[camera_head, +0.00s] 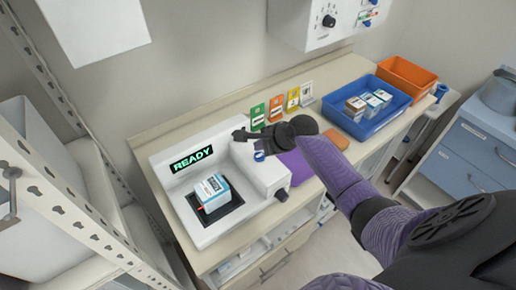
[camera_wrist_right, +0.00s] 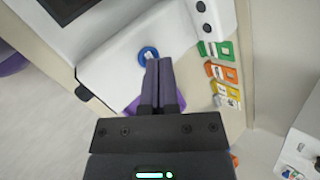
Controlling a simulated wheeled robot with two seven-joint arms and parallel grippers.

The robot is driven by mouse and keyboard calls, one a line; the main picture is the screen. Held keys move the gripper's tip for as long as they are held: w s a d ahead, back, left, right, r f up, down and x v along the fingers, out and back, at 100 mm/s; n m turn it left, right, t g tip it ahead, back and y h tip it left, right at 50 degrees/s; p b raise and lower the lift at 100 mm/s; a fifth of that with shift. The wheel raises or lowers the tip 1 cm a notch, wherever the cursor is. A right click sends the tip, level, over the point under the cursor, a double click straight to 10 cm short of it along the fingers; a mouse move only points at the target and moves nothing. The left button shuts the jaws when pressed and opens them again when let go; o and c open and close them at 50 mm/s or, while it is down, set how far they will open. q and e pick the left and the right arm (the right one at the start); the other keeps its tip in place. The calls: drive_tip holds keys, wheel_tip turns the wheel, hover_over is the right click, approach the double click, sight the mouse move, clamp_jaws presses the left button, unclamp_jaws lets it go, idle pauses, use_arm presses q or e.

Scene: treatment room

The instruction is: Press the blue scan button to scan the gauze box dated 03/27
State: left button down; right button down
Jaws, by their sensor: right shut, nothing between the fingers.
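The scanner (camera_head: 185,212) is a white machine on the counter, and its screen (camera_head: 193,158) reads READY in green. A white and blue gauze box (camera_head: 212,190) sits on its dark scan pad; its date is too small to read. The blue scan button (camera_head: 259,156) is on top of the scanner's right part and also shows in the right wrist view (camera_wrist_right: 148,53). My right gripper (camera_wrist_right: 159,64) is shut and empty, its fingertips close beside the button; I cannot tell whether they touch it. My left gripper is not in view.
A blue bin (camera_head: 372,127) with several boxes and an orange bin (camera_head: 408,82) stand at the counter's right end. Several coloured cards (camera_head: 275,107) stand along the back. A purple item (camera_head: 296,165) lies right of the scanner. A shelf rack (camera_head: 62,110) is at the left.

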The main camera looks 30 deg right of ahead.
sight(262, 157)
drive_tip(key=w+r+m, duration=0.1)
drive_tip(key=d+r+m, duration=0.1)
drive_tip(key=w+d+r+m+t, duration=0.1)
drive_tip(key=shift+w+d+r, duration=0.1)
drive_tip(key=shift+w+r, duration=0.2)
drive_tip(key=shift+r, duration=0.1)
drive_tip(key=shift+f, duration=0.15)
wheel_tip(262, 157, down, 8)
drive_tip(key=b, duration=0.9)
drive_tip(key=shift+r, duration=0.2)
drive_tip(key=shift+f, duration=0.5)
